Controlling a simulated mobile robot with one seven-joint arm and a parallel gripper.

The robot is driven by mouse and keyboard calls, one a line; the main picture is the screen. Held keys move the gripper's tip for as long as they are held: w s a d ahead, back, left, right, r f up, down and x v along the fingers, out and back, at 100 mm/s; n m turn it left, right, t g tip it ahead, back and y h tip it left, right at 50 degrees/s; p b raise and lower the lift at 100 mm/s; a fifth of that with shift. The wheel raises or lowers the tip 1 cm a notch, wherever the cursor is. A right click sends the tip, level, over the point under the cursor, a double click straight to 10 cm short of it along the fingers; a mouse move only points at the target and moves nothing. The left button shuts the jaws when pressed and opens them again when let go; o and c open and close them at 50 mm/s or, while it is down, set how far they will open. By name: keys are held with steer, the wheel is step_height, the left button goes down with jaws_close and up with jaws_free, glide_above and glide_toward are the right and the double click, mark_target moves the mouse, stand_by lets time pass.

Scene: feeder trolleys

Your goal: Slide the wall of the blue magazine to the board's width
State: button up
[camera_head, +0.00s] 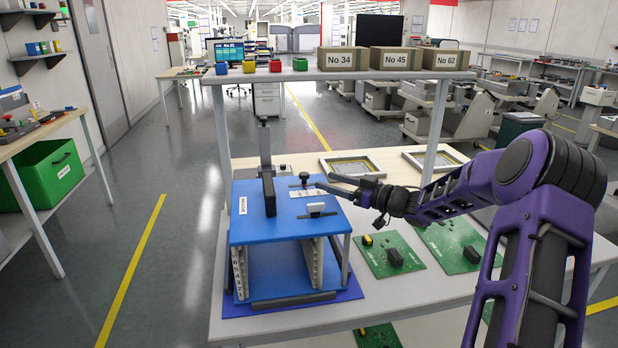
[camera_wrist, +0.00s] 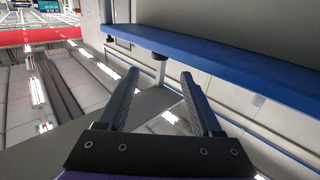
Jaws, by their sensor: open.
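The blue magazine (camera_head: 241,222) stands on the table's left part, with a flat blue top and an open front. Inside, a slotted left wall (camera_head: 240,272) and a slotted right wall (camera_head: 313,263) stand upright, apart. A black knob (camera_head: 304,177) stands on the top by a white label plate; it also shows in the wrist view (camera_wrist: 160,68), which looks rolled over. My gripper (camera_head: 328,186) is open and empty, coming in from the right just beside the knob. In the wrist view its fingertips (camera_wrist: 161,76) flank the knob's line; contact is unclear. Green boards (camera_head: 379,264) (camera_head: 436,237) lie right of the magazine.
A black upright post and lever (camera_head: 267,170) rise from the magazine's top left. Frames (camera_head: 352,163) lie at the back.

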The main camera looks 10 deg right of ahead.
mark_target(309, 186)
steer(key=x, duration=0.7)
steer(key=shift+w+a, duration=0.1)
jaws_close()
stand_by(1.2)
